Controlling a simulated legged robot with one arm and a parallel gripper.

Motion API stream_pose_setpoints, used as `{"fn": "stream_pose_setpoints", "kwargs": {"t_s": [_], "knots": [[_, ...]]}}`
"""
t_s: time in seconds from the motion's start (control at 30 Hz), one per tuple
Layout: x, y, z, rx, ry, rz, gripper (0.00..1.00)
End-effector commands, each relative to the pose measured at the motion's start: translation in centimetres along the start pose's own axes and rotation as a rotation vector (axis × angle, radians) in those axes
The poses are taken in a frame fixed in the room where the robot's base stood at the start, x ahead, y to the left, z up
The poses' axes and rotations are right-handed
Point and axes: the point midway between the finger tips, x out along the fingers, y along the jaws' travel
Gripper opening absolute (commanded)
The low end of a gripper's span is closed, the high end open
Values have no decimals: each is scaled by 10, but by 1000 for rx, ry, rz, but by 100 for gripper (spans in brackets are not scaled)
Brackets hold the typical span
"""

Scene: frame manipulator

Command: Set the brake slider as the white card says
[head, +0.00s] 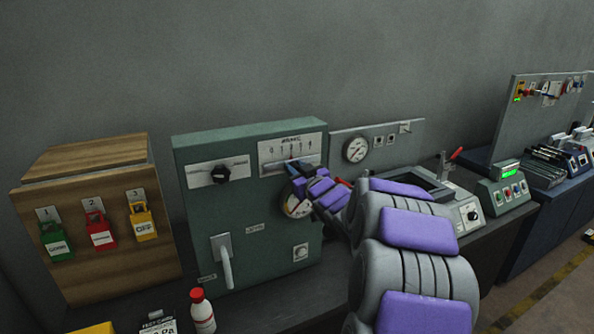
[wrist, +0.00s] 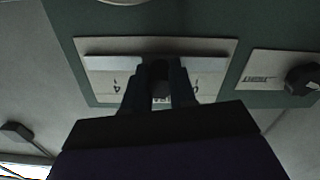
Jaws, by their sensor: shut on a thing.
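The brake slider plate (head: 291,148) is a pale panel with a numbered scale at the top right of the green cabinet. In the wrist view the plate (wrist: 103,90) appears upside down, with a light slot strip across it. My gripper (head: 290,168) reaches the plate from the right. In the wrist view my gripper (wrist: 160,88) has its two dark fingers closed around the dark slider knob (wrist: 159,70), near the middle of the slot. The fingers hide part of the scale, so the exact mark cannot be read. A white card (head: 157,322) with black print is cut off at the bottom edge.
The green cabinet (head: 262,222) also carries a black knob (head: 220,174) and a white lever (head: 226,262). A wooden box with coloured tags (head: 97,230) stands to the left. A red-capped bottle (head: 202,312) stands in front. A gauge panel (head: 379,130) is at the right.

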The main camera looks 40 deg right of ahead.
Motion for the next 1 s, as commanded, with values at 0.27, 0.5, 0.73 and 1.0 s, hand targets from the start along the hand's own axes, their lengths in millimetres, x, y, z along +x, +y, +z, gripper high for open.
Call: {"fn": "stream_pose_setpoints", "kwargs": {"t_s": [0.27,0.5,0.73,1.0], "knots": [[0,0,2,1,-3,1,0],[1,-12,0,-1,-3,-1,0],[1,-57,-9,-4,-1,-4,0],[0,-67,-11,-2,-4,-3,0]]}}
